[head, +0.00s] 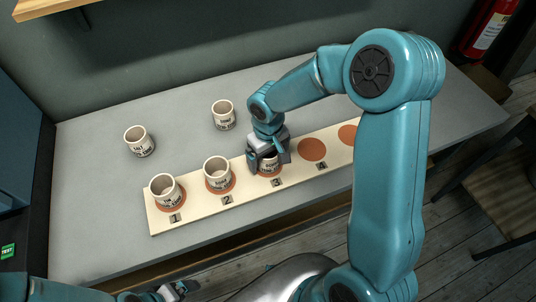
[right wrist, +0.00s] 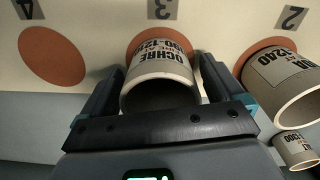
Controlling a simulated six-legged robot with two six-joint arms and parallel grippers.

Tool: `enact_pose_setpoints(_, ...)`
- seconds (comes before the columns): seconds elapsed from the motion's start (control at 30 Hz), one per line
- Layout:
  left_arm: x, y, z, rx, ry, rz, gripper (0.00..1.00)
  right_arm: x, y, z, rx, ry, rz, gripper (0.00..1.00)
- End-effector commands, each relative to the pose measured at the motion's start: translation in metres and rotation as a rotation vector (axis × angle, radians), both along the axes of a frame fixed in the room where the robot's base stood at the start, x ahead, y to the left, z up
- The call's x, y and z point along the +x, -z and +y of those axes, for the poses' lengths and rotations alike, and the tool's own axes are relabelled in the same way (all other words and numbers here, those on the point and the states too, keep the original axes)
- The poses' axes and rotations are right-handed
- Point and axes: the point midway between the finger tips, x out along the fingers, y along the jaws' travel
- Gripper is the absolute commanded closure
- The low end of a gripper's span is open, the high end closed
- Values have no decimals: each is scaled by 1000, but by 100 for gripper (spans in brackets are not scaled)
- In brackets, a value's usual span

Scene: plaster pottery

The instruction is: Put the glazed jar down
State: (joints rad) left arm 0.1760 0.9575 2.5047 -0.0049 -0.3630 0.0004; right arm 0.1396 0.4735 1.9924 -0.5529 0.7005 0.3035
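A pale jar lettered "OCHRE" (right wrist: 160,72) stands upright at the orange disc marked 3 (right wrist: 130,48). Its dark mouth faces my right wrist camera. My right gripper (head: 268,165) comes down over it, one finger on each side. In the right wrist view both fingers lie close against its wall, and the right gripper (right wrist: 160,85) looks shut on it. In the head view the gripper hides much of this jar (head: 268,168). I cannot tell whether its base touches the disc. My left gripper (head: 174,290) is low at the bottom edge, partly cut off.
The cream board (head: 245,192) has similar jars on disc 1 (head: 166,190) and disc 2 (head: 217,172). Disc 4 (head: 312,150) and the disc beyond it (head: 348,134) look bare. Two more jars stand behind on the grey table, one at left (head: 139,142) and one near the middle (head: 223,115).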

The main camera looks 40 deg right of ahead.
Motion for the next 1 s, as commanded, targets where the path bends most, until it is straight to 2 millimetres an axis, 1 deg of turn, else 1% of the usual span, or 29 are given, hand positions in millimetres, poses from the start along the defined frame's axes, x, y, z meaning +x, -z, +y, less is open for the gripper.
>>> enact_pose_setpoints(0.13, 0, -5, 0, 0, 0, 0, 5, 0, -5, 0, 0, 0, 0, 5)
enact_pose_setpoints(0.17, 0, -7, 0, 0, 0, 0, 5, 0, -7, 0, 0, 0, -1, 5)
enact_pose_setpoints(0.23, 0, -4, 0, 0, 0, 0, 5, 1, -16, -1, -2, 2, -6, 5)
enact_pose_setpoints(0.5, 0, -4, 0, 0, 0, 0, 5, 1, -79, 0, -1, 1, -6, 5)
enact_pose_setpoints(0.6, 0, -4, 0, 0, 0, 0, 5, 0, -99, 0, 0, 0, -5, 5)
enact_pose_setpoints(0.7, 0, -5, 0, 0, 0, 0, 5, 1, -112, 0, 0, 0, -3, 5)
enact_pose_setpoints(0.83, 0, -5, 0, 0, 0, 0, 5, 0, -122, 0, 0, 0, -2, 5)
enact_pose_setpoints(1.0, 0, -5, 0, 0, 0, 0, 5, 0, -124, 0, 0, 0, 0, 5)
